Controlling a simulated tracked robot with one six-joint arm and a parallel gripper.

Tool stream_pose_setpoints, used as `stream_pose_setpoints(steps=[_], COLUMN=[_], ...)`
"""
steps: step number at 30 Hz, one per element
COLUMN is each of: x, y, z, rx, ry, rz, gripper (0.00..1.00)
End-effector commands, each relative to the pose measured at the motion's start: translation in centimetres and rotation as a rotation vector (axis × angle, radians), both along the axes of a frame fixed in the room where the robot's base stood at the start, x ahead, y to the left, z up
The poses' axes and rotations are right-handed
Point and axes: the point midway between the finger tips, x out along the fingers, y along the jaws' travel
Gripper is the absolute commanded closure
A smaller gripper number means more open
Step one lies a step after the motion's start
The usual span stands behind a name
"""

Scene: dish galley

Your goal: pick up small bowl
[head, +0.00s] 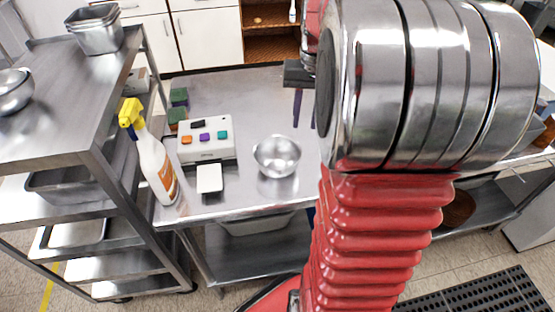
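The small bowl (270,166) is a shiny metal bowl. It stands upright on the steel table, right of the white box, and looks empty. My gripper (304,126) is behind the bowl and to its right in the picture, pointing down, with its two dark purple fingers apart. Nothing shows between the fingers, and they do not touch the bowl. My red and silver arm hides part of the gripper's right side.
The steel table (245,97) holds a white box (207,149) with coloured blocks, a white spray bottle (154,160) with a yellow head, and green sponges (179,97). A steel cart (75,75) with a metal bowl (14,90) stands left. Bare tabletop surrounds the small bowl's back.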

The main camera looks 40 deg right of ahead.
Motion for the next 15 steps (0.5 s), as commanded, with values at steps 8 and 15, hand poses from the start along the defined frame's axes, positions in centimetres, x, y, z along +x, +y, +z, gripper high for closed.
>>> stream_pose_setpoints(steps=[8,15], x=[0.0,0.2], y=[0.2,0.4], z=[-2.6,-6.4], rx=[0.002,0.002], ry=[0.002,0.002], rz=[0.000,0.001], gripper=[0.74,0.74])
